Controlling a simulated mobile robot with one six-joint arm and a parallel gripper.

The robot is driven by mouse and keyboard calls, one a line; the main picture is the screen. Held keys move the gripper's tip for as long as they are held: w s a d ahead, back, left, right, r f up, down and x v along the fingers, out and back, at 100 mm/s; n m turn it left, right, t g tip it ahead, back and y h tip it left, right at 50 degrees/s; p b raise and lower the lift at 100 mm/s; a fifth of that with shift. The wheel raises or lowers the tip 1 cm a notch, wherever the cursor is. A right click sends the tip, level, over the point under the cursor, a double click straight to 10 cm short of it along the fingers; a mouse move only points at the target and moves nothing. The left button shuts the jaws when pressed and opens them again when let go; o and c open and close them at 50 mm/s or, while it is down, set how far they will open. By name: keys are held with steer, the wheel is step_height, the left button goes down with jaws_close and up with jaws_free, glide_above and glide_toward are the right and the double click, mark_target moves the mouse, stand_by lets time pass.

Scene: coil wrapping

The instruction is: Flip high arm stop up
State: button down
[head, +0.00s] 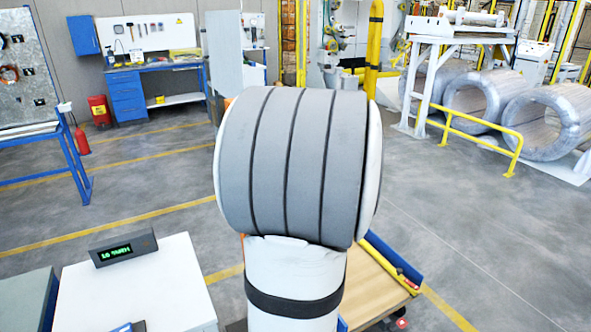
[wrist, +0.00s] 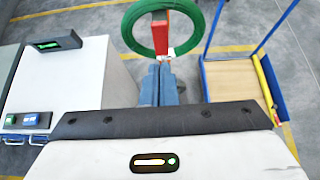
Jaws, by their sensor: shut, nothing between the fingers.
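In the wrist view, a green ring-shaped coil (wrist: 130,37) is at the top centre. A red upright piece (wrist: 160,38) shows inside the ring, with an orange-red part beside its top; it may be the arm stop, but I cannot tell which stop it is or how it is set. My gripper (wrist: 160,66) appears as two blue-grey fingers side by side, shut and empty. They point toward the foot of the red piece and look apart from it, though depth is hard to judge. In the head view, my arm hides the stand and the gripper.
A white cabinet (head: 150,285) with a green-lit display (head: 122,248) stands at the left. A wooden-decked cart (head: 378,285) with blue edges is at the right; it also shows in the wrist view (wrist: 235,88). Large wire coils (head: 545,118) lie behind a yellow rail (head: 485,125). Open floor lies between.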

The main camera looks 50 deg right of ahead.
step_height(320, 180, up, 10)
steer(key=s+p, duration=0.2)
steer(key=shift+s+a, duration=0.2)
steer(key=shift+a, duration=0.15)
steer(key=shift+f, duration=0.1)
steer(key=w+a+f+n+g+y+b, duration=0.1)
steer(key=w+a+f+n+y, duration=0.15)
steer(key=a+n, duration=0.7)
steer(key=w+a+f+n+g+y, duration=0.1)
steer(key=w+a+f+n+y, duration=0.15)
steer(key=a+n, duration=0.7)
steer(key=s+a+f+n+g+b, duration=0.1)
steer(key=s+a+f+n+g, duration=0.1)
steer(key=s+a+n, duration=0.4)
steer(key=s+a+f+n+g, duration=0.3)
steer(key=s+a+n, duration=0.3)
steer(key=a+n, duration=0.6)
steer(key=shift+s+a+f+n+h+b, duration=0.35)
steer(key=shift+f+n, duration=0.5)
steer(key=shift+n, duration=0.75)
